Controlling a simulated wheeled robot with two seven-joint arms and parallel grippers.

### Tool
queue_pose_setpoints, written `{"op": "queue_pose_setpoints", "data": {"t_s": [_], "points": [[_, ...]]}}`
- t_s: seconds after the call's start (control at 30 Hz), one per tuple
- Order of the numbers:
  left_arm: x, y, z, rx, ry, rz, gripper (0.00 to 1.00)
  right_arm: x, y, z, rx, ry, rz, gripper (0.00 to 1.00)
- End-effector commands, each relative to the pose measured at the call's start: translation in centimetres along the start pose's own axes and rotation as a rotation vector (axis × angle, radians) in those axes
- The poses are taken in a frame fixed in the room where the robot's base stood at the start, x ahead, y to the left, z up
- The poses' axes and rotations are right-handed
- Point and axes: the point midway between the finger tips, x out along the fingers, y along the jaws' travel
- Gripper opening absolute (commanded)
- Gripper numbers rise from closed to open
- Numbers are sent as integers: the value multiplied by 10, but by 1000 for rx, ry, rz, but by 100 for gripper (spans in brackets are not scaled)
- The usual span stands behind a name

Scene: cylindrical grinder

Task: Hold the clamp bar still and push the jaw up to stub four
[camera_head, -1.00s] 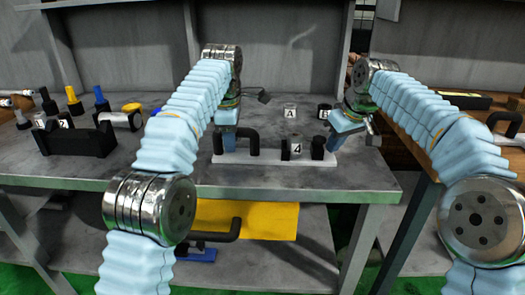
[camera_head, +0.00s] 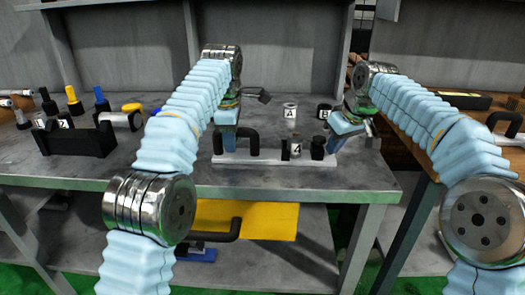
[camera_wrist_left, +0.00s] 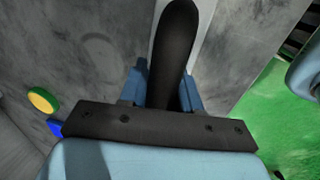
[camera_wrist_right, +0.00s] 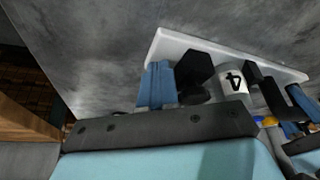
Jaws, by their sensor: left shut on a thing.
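The white clamp bar (camera_head: 270,159) lies on the grey bench. A black arched handle (camera_head: 250,134) stands at its left end. My left gripper (camera_head: 229,146) is shut on this handle; in the left wrist view its blue fingers flank the black handle (camera_wrist_left: 173,55). Stub four (camera_head: 296,148), a pale cylinder labelled 4, stands on the bar. The black jaw (camera_head: 318,148) is just right of it; contact between them cannot be told. My right gripper (camera_head: 338,138) is right of the jaw. In the right wrist view its fingers (camera_wrist_right: 157,86) are together, close beside the jaw (camera_wrist_right: 195,72).
Cylinders labelled A (camera_head: 290,112) and B (camera_head: 324,112) stand behind the bar. A black holder (camera_head: 75,140) is at the left. A yellow panel (camera_head: 255,219) lies on the shelf below. The bench front between the bar and its edge is clear.

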Motion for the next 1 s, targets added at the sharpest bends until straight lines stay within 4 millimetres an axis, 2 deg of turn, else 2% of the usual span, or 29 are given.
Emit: {"op": "queue_pose_setpoints", "data": {"t_s": [0.6, 1.0], "points": [[0, 0, 0, 0, 0, 1, 0, -25, 0, -11, -1, 1, 0, 0], [0, 0, 0, 0, 0, 0, 0, -27, 0, -12, -1, 0, 0, 0]]}}
